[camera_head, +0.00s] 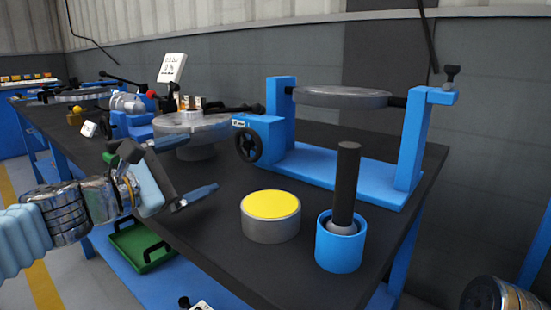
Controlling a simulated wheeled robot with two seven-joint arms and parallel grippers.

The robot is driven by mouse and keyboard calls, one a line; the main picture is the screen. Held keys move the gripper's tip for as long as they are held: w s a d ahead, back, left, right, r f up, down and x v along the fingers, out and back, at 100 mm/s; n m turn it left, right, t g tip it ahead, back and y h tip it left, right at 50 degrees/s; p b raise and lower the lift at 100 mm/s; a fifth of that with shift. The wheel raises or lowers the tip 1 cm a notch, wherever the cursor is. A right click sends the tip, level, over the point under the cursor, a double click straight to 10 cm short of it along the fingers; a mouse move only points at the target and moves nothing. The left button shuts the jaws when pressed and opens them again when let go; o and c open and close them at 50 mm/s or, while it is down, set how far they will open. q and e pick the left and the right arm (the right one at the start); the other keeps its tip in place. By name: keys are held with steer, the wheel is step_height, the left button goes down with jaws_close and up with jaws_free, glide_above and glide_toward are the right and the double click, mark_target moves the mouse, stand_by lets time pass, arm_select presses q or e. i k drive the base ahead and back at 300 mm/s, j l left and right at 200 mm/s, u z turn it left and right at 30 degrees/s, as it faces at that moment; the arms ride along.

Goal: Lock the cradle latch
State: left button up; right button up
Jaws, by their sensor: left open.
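The blue cradle (345,178) stands on the dark bench, with a post at each end. A grey metal disc (342,97) hangs level between the posts. A black handwheel (248,145) is on the left end. A small dark knob (450,73) stands up on top of the right post; it may be the latch, and I cannot tell its lock state. My left gripper (186,170) is open and empty, over the bench's left front edge, left of the cradle and apart from it. My right gripper is not in view.
A yellow-topped metal cylinder (270,217) and a blue cup (340,246) with a black-handled tool (347,185) stand in front of the cradle. A round metal piece (190,126) lies behind my left gripper. A green tray (140,245) sits on the lower shelf.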

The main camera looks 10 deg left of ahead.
mark_target(450, 70)
steer(key=k+j, duration=0.8)
